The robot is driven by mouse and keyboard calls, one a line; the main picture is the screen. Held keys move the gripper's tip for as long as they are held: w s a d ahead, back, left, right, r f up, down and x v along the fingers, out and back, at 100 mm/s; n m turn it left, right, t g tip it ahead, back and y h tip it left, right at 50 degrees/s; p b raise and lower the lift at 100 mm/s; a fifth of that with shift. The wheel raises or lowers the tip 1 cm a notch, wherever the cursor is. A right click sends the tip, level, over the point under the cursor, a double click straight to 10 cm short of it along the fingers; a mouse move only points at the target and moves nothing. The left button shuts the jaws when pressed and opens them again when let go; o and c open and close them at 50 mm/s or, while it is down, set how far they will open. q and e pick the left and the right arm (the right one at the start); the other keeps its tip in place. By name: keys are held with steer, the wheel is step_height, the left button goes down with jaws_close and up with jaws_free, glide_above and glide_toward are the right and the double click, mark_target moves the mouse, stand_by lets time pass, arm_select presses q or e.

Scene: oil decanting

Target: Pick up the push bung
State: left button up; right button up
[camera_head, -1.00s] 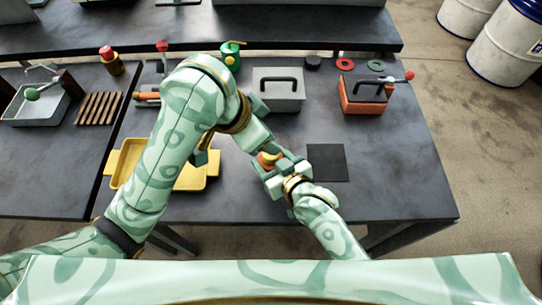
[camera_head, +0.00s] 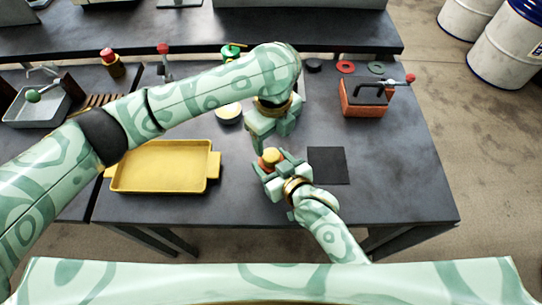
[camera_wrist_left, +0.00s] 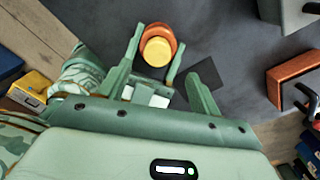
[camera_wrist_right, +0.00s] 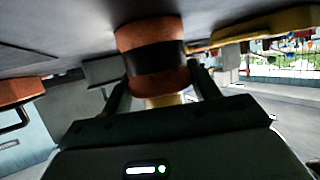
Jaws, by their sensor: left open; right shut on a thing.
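My right gripper (camera_head: 268,170) is shut on a small orange vessel with a black band (camera_wrist_right: 152,60), held near the table's middle. A yellow round piece (camera_head: 271,156) sits at its top; it also shows in the left wrist view (camera_wrist_left: 157,51). I cannot tell for sure whether this piece is the push bung. My left gripper (camera_head: 274,138) is open and empty, pointing down just behind the vessel in the head view. In the left wrist view its fingers (camera_wrist_left: 160,65) are spread, with the vessel showing between and beyond them.
A yellow tray (camera_head: 160,185) lies left and a black mat (camera_head: 327,165) right. An orange box (camera_head: 363,98) stands at back right near a black disc (camera_head: 313,65), a red ring (camera_head: 345,67) and a green ring (camera_head: 376,67). A pale round thing (camera_head: 229,114) is partly hidden.

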mark_target(271, 154)
arm_select(q)
steer(key=f, duration=0.6)
steer(key=shift+a, duration=0.25)
steer(key=shift+r, duration=0.1)
steer(key=c, duration=1)
